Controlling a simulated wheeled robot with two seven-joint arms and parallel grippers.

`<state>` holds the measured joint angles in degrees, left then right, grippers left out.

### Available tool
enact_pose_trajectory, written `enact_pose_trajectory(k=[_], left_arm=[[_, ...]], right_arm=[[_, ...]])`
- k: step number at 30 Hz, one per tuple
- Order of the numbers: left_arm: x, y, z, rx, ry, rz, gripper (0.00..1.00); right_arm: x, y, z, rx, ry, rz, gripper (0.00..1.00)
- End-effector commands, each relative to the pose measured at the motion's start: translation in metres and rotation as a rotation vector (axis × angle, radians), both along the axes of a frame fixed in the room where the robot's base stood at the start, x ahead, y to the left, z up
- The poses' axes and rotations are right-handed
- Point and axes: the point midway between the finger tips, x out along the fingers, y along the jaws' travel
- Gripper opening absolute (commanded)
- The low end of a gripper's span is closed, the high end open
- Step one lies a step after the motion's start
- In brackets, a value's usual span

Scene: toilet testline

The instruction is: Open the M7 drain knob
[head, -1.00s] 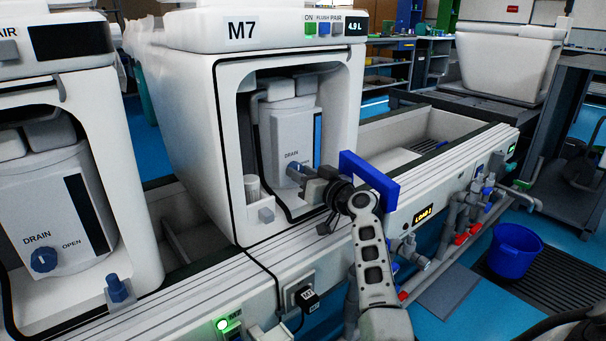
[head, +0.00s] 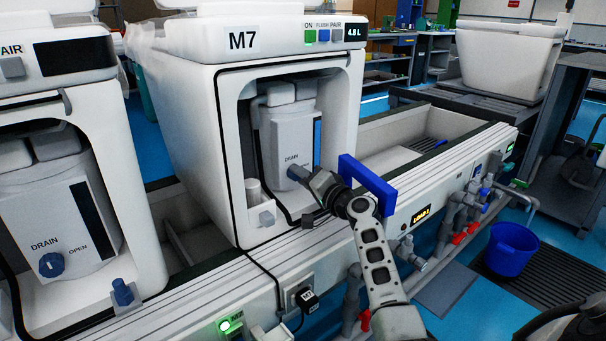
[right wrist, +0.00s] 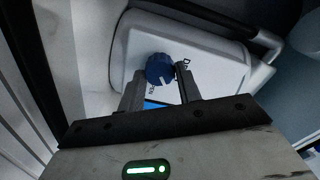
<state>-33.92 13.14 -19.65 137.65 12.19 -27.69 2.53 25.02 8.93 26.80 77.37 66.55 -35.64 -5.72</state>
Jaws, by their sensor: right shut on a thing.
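The M7 unit (head: 243,40) is the white one in the middle of the head view, with an open front bay. Inside stands a grey tank (head: 285,135) marked DRAIN. Its blue drain knob (head: 297,172) is partly hidden by my right gripper (head: 306,178). In the right wrist view the blue knob (right wrist: 158,68) with a white mark sits between the fingertips (right wrist: 159,80) of my right gripper, which is shut on it. My left gripper is not in view.
A neighbouring unit (head: 75,205) with its own blue drain knob (head: 51,265) stands at the left. A blue bucket (head: 511,250) is on the floor at right.

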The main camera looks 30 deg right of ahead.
Motion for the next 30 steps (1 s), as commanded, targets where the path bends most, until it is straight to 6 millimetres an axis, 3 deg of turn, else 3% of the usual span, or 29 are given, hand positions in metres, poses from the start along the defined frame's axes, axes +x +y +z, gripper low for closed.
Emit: enact_pose_trajectory(k=[15,30], left_arm=[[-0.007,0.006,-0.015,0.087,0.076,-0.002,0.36],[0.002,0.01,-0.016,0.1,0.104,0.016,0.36]], right_arm=[[0.0,0.0,0.0,0.46,0.04,0.001,0.11],[-0.001,0.0,-0.002,0.672,0.056,0.0,0.11]])
